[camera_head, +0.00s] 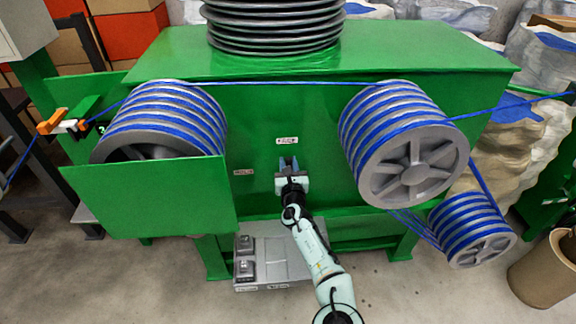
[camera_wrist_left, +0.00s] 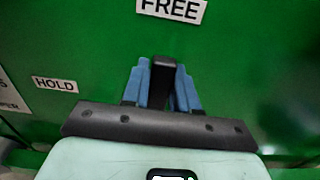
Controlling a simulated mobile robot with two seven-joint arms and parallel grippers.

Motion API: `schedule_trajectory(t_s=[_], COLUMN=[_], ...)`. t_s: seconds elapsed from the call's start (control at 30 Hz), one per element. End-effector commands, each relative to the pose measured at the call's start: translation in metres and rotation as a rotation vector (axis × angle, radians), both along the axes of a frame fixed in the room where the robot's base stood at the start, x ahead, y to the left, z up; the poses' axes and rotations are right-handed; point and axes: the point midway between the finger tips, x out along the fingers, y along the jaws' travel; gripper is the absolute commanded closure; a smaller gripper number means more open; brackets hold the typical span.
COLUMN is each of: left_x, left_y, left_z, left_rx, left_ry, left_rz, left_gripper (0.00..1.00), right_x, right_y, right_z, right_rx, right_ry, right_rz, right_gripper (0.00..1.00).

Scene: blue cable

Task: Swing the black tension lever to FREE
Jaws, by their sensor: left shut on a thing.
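My left gripper (camera_head: 288,163) is in front of the green machine panel in the head view, below a small white label (camera_head: 287,140). In the left wrist view, its blue fingers (camera_wrist_left: 162,85) stand on both sides of the black tension lever (camera_wrist_left: 162,68) and are shut on it. The lever's end lies just below the FREE label (camera_wrist_left: 171,10). The HOLD label (camera_wrist_left: 55,84) is lower and to the left. In the head view the lever is too small and covered to make out. My right gripper is not in view.
Grey drums wound with blue cable stand at left (camera_head: 165,120) and right (camera_head: 405,140), with a smaller one (camera_head: 470,230) lower right. A green guard plate (camera_head: 150,195) is left of my arm. A grey control box (camera_head: 275,255) lies below. A brown bin (camera_head: 545,270) stands at far right.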

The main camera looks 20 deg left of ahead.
Motion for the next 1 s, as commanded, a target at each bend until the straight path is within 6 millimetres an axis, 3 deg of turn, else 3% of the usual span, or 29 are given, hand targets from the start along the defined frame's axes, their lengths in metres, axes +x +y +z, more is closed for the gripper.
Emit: schedule_trajectory(t_s=[0.2, 0.23, 0.27, 0.67, 0.77, 1.0], left_x=[0.0, 0.0, 0.0, -0.004, -0.014, -0.056], left_y=[-0.001, -0.001, -0.001, -0.003, -0.01, -0.037], left_z=[-0.001, -0.001, -0.001, 0.0, 0.0, 0.0], left_rx=[0.008, 0.007, 0.007, 0.004, 0.004, 0.007], left_ry=[0.006, 0.006, 0.006, 0.003, 0.003, 0.004], left_rz=[-0.002, -0.002, -0.002, -0.001, -0.003, -0.003], left_gripper=[1.0, 0.62, 0.52, 0.51, 0.51, 0.51], right_x=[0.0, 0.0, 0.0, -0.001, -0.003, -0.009], right_y=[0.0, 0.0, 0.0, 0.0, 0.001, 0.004], right_z=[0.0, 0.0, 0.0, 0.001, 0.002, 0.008], right_rx=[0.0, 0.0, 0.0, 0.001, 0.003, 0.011], right_ry=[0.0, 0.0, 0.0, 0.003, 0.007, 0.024], right_rz=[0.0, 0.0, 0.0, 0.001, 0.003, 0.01], right_gripper=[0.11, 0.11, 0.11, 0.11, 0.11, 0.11])
